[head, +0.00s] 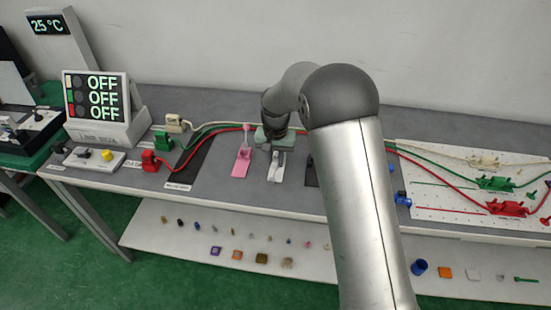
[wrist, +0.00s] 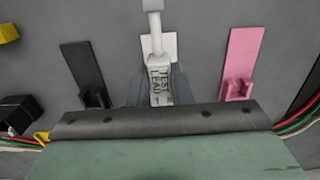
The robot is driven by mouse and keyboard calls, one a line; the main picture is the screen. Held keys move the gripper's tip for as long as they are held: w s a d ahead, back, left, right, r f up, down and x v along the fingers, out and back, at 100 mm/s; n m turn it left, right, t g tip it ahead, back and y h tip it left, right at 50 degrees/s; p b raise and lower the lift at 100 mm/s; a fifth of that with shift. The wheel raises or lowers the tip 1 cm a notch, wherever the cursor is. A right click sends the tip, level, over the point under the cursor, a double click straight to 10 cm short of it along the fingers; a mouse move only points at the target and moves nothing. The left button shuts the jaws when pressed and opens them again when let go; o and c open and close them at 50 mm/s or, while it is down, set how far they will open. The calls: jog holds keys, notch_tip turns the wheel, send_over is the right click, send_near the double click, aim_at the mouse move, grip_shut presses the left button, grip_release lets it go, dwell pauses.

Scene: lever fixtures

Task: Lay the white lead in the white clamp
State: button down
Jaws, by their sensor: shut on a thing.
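My gripper (wrist: 158,88) points down over the table, its grey fingers closed on both sides of a white block marked LEAD, the white lead (wrist: 160,80). The white clamp (wrist: 158,45) is a pale plate under and beyond the block, with a white bar rising at the top of the wrist view. The block overlaps the clamp in this view, and I cannot tell whether it rests in it. In the head view, my gripper (head: 277,146) is above the white clamp's plate (head: 274,182), between the pink and dark clamps. The jaw base hides the lead's near end.
The pink clamp (wrist: 240,60) and black clamp (wrist: 82,70) flank the white one closely. Red, green and white cables (head: 215,130) run behind my gripper. Red and green plugs (head: 150,160) stand left. A pegboard (head: 450,160) is right. Small parts lie on the lower shelf (head: 180,245).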

jog(key=shift+f, duration=0.2)
jog(key=shift+f+b, duration=0.4)
jog(key=shift+f, duration=0.35)
jog(key=shift+f+b, duration=0.5)
jog(key=shift+b, duration=0.1)
jog(key=shift+f, duration=0.25)
jog(key=shift+f+b, duration=0.4)
jog(key=shift+b, duration=0.05)
jog(key=c, duration=0.7)
grip_release()
